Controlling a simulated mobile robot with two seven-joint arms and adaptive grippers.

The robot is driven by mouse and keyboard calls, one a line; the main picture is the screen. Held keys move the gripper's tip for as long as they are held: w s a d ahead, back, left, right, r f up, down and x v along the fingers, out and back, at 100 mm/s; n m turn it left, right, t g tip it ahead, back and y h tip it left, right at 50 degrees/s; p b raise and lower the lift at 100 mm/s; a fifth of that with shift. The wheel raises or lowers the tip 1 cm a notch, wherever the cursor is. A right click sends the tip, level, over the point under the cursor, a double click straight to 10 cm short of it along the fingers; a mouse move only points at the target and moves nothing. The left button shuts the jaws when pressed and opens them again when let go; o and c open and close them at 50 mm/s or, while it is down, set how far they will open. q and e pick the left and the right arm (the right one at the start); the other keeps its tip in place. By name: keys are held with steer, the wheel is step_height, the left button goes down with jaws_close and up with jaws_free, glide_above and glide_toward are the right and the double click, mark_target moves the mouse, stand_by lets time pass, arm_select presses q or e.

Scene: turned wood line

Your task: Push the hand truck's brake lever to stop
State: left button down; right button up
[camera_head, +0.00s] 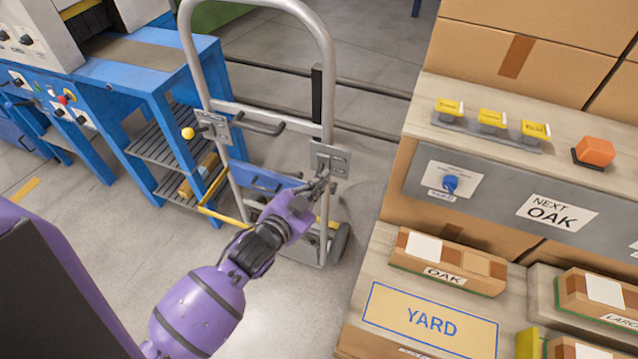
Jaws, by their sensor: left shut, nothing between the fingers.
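The hand truck (329,80) stands upright in the middle of the head view, with a grey tube frame and dark wheels. A metal plate (212,126) is on its left upright, with a yellow ball knob (188,133) sticking out to the left. A second plate (331,158) is on the right upright. My left gripper (321,183) is shut and empty, its fingertips at the lower edge of the right plate. I cannot tell whether they touch it. Any lever part behind the fingers is hidden. My right gripper is not in view.
A blue machine frame (165,100) with roller shelves stands left of the truck. At right is a bench with a grey control panel (480,200), an orange button (594,152) and a YARD label (431,320). Bare floor (270,300) lies in front of the truck.

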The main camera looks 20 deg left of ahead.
arm_select(q)
steer(key=x, duration=0.6)
steer(key=s+a+f, duration=0.1)
steer(key=s+f, duration=0.1)
steer(key=f, duration=0.1)
steer(key=shift+a, duration=0.4)
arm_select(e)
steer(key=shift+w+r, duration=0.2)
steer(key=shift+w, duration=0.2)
arm_select(q)
steer(key=shift+s+f, duration=0.1)
steer(key=shift+f, duration=1)
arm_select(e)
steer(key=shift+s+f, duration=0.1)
